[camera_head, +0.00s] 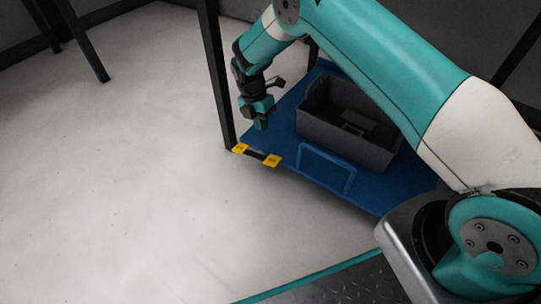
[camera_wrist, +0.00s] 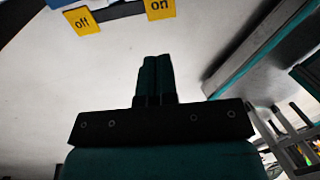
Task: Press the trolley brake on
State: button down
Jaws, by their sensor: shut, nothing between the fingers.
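The blue trolley (camera_head: 300,152) stands on the pale floor, with a dark brake bar (camera_head: 256,155) at its near left corner. The bar has a yellow pad at each end, a left one (camera_head: 240,148) and a right one (camera_head: 272,160). In the wrist view the pads read "off" (camera_wrist: 82,21) and "on" (camera_wrist: 159,9), at the top edge and partly cut off. My gripper (camera_head: 262,124) is shut and empty, pointing down above the trolley's corner, apart from the pads. In the wrist view its fingertips (camera_wrist: 157,60) appear just below the "on" pad.
A dark post (camera_head: 217,75) stands close left of my gripper. The floor (camera_head: 110,190) at the left is clear.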

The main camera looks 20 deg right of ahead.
aim_at(271, 161)
jog(key=b+x, duration=0.8)
jog(key=x, duration=0.6)
jog(key=shift+s, duration=0.1)
jog(key=shift+s+a, duration=0.1)
